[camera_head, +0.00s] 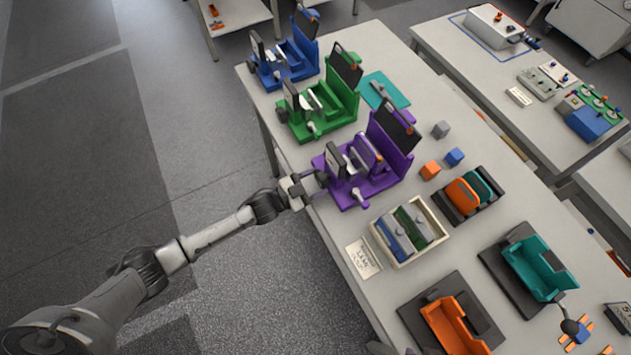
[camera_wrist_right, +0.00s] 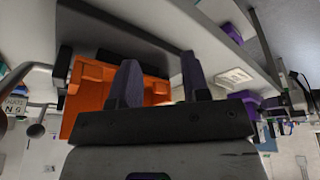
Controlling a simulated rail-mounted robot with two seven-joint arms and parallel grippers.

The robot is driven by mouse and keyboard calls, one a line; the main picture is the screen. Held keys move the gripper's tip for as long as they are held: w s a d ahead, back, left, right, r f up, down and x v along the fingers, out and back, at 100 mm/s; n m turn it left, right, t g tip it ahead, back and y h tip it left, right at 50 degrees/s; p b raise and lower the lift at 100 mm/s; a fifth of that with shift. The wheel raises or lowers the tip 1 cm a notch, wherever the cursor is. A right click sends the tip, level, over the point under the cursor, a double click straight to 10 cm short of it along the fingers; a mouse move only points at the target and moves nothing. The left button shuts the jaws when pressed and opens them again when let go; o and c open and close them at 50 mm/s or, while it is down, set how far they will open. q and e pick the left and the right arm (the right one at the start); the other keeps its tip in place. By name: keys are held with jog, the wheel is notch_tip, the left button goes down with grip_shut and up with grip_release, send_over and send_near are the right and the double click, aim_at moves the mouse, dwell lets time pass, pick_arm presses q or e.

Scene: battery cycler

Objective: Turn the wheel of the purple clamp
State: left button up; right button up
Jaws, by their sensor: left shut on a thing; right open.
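The purple clamp (camera_head: 372,181) stands near the left edge of the table in the head view, with a dark tilted panel at its back. Its dark wheel (camera_head: 321,177) is on the side facing my left arm and is partly hidden by the gripper. My left gripper (camera_head: 312,184) reaches in from the left and is shut on the wheel. My right gripper (camera_wrist_right: 161,80) shows in the right wrist view, with its two fingers apart and nothing between them. An orange fixture (camera_wrist_right: 88,98) lies beyond those fingers.
A green clamp (camera_head: 325,117) and a blue clamp (camera_head: 290,68) stand farther back. A tray (camera_head: 443,236) of cells, small cubes (camera_head: 430,170), an orange fixture (camera_head: 452,322) and a teal fixture (camera_head: 541,270) occupy the table nearby. Floor lies open left of the table.

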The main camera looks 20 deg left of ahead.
pick_arm(q)
jog(key=m, duration=0.5)
jog(key=shift+a+m, duration=0.1)
jog(key=shift+m, duration=0.6)
jog(key=o, duration=0.9)
jog(key=shift+r, duration=0.1)
jog(key=shift+o, duration=0.2)
jog(key=v, duration=1.3)
jog(key=shift+s+a+b, duration=0.25)
jog(key=shift+b, duration=0.2)
